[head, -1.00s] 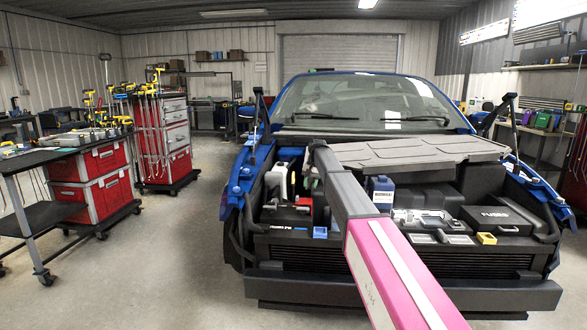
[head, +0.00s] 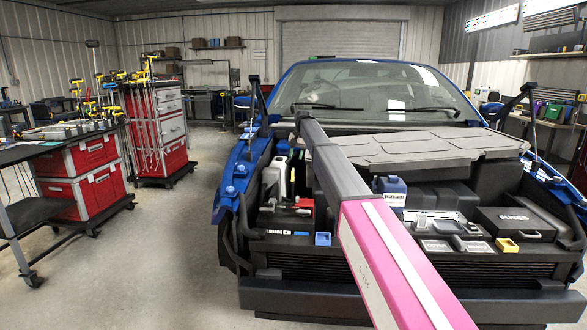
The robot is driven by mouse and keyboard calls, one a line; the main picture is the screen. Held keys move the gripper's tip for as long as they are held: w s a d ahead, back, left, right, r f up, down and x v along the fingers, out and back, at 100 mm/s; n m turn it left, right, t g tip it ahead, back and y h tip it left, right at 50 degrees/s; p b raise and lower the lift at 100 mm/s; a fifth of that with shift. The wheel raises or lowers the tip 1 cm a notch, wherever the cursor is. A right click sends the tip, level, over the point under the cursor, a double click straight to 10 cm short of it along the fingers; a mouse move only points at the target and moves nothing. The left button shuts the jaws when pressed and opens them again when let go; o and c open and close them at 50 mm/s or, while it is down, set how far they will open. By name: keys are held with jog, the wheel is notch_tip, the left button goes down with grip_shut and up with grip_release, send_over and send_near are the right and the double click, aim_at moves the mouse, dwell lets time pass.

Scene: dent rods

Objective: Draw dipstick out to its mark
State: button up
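The open engine bay of a blue car (head: 246,160) stands ahead in the head view. I cannot pick out a dipstick with certainty. A small yellow part (head: 507,245) sits at the front right of the bay, and a small blue square part (head: 322,239) at the front left; both are too small to identify. My pink and dark arm reaches up across the bay from the bottom of the picture and covers part of its middle. My gripper is not visible.
A black fuse box (head: 515,222) and a blue container (head: 391,190) are in the bay. A dark bumper (head: 300,298) crosses its front. A tool cart (head: 160,130) and a bench with red drawers (head: 85,185) stand at left. Floor between bench and car is clear.

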aim_at(293, 170)
jog(key=f, duration=0.3)
jog(key=a+f, duration=0.1)
jog(key=f, duration=0.2)
jog(key=shift+a+f, duration=0.15)
jog(key=shift+f, duration=0.15)
grip_shut()
